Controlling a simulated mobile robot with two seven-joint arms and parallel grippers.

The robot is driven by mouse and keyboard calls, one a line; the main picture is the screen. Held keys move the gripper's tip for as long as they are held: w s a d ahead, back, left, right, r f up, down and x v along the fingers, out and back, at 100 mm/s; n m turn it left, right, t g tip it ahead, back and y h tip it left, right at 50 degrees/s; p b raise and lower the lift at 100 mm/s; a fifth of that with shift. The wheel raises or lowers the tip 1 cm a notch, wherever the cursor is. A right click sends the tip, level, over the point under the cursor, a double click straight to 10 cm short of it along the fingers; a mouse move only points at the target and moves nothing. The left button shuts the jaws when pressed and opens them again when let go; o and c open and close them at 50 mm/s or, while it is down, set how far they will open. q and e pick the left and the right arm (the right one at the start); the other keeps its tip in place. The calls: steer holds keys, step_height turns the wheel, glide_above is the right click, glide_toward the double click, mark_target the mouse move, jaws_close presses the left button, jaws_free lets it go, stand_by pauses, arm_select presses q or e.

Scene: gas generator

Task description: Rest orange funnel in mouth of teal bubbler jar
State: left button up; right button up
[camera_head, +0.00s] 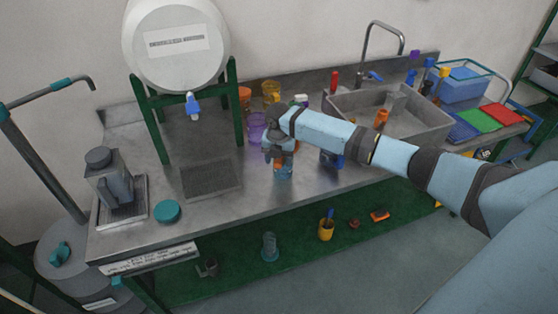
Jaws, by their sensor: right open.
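My right gripper (279,153) is open at the front middle of the steel bench, reaching in from the right. Just below its fingers stands a small translucent blue-teal jar (283,172), which seems to be the bubbler jar. A bit of orange shows between the fingers just above the jar; it may be the funnel, and the gripper hides most of it. I cannot tell whether it sits in the jar's mouth or touches the fingers. My left gripper is not in view.
Purple (257,128) and amber (271,91) vessels stand behind the gripper. A sink (388,112) lies to the right, with an orange item in it. A white drum (177,45) on a green stand is at the left.

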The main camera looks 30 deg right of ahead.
step_height(320, 180, up, 13)
steer(key=shift+s+a+b, duration=0.2)
steer(key=shift+b, duration=0.15)
steer(key=shift+f, duration=0.1)
steer(key=s+a+f+m+t+y+p, duration=0.1)
steer(key=s+a+f+m+t+y, duration=0.1)
steer(key=s+a+f+m, duration=0.45)
steer(key=s+a+f+m+t+y+p, duration=0.2)
steer(key=s+a+f, duration=0.2)
steer(key=a+f, duration=0.65)
steer(key=s+a+f+m+t+p, duration=0.1)
steer(key=s+m+t, duration=0.2)
steer(key=s+m, duration=0.4)
steer(key=s+a+m+t+p, duration=0.1)
steer(key=s+m+t, duration=0.2)
steer(key=s+m, duration=0.5)
steer(key=s, duration=0.7)
steer(key=shift+a+f+t+h+p, duration=0.15)
steer(key=shift+f+t+h+p, duration=0.15)
steer(key=shift+f+t+p, duration=0.1)
